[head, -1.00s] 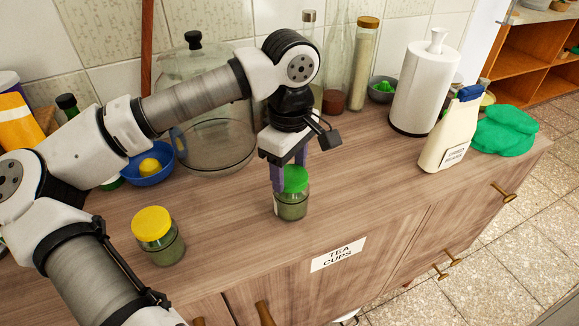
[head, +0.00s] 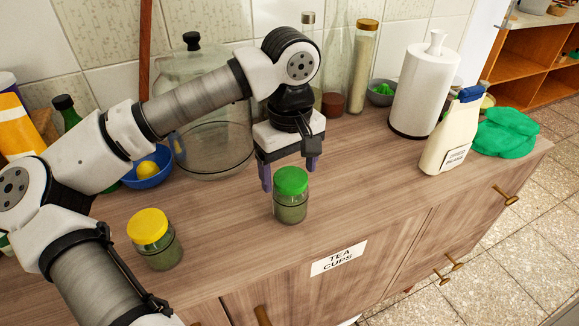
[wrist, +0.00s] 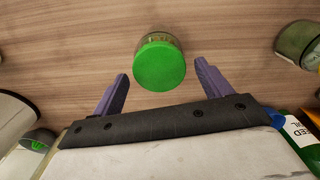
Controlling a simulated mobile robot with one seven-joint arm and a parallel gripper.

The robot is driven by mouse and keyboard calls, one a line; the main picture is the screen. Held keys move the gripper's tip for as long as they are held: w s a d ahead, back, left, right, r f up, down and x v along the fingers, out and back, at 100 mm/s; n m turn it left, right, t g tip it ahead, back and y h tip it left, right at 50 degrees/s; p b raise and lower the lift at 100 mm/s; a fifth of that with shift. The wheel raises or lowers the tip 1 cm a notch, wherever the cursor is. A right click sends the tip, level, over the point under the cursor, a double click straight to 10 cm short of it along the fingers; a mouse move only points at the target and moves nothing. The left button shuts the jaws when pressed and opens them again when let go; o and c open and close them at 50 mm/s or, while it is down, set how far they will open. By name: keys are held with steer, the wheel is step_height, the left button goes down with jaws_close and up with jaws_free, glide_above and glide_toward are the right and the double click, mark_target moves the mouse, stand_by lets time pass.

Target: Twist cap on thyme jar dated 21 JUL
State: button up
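A glass jar with a green cap (head: 291,181) stands upright on the wooden counter, with green contents visible through the glass. It also shows in the wrist view (wrist: 160,62), with the cap on top. My gripper (head: 289,173) is open, with its purple fingers spread wide just behind the jar in the head view. In the wrist view, the fingertips (wrist: 161,73) lie on either side of the cap, with gaps on both sides. A second jar with a yellow cap (head: 148,226) stands at the left. I cannot read a date on either jar.
A large glass container (head: 215,140) and a blue bowl (head: 148,172) stand behind my arm. A paper towel roll (head: 424,92), a cream bottle (head: 452,135) and a green cloth (head: 505,132) stand at the right. The counter's front edge is close to the green-capped jar.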

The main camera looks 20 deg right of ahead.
mark_target(290, 176)
steer(key=o, duration=0.5)
steer(key=shift+r, duration=0.1)
steer(key=shift+r+p, duration=1.9)
steer(key=shift+r, duration=1.05)
steer(key=shift+f, duration=0.1)
